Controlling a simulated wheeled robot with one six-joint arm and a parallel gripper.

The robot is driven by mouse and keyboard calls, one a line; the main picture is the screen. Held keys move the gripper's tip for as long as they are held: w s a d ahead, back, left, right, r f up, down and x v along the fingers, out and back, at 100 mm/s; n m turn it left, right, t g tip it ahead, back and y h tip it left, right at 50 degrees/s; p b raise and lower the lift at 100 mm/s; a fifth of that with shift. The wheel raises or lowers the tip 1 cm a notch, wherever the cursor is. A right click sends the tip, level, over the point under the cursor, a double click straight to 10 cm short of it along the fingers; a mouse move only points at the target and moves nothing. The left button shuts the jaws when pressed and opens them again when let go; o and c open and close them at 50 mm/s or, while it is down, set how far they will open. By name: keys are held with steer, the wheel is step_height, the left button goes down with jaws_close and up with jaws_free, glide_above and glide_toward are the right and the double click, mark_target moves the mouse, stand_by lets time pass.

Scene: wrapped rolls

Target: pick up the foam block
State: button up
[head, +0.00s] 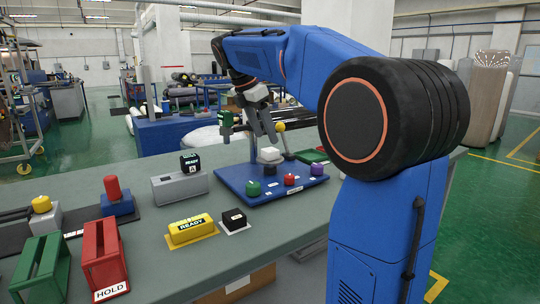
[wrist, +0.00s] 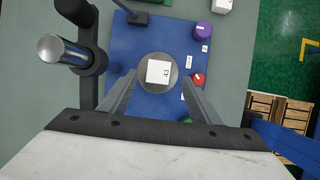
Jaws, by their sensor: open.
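No piece is plainly marked as the foam block. A pale piece (head: 270,155) sits on a dark round support on the blue board (head: 232,181). In the wrist view a round grey top (wrist: 145,78) with a white square numbered 43 (wrist: 158,72) shows between the fingers; it appears to be the same piece. My gripper (head: 264,138) is open, pointing down above it, with a small gap visible in the head view. In the wrist view the fingers (wrist: 160,84) lie on either side of it, and nothing is held.
Green (head: 253,188), red (head: 290,179) and purple (head: 317,169) knobs stand close by on the board. A yellow ball (head: 279,126) and a green-topped post (head: 226,120) rise near the gripper.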

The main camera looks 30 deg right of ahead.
mark_target(270, 149)
steer(key=shift+x, duration=2.75)
steer(key=shift+w+a, duration=0.1)
steer(key=shift+a, duration=0.15)
steer(key=c, duration=1.2)
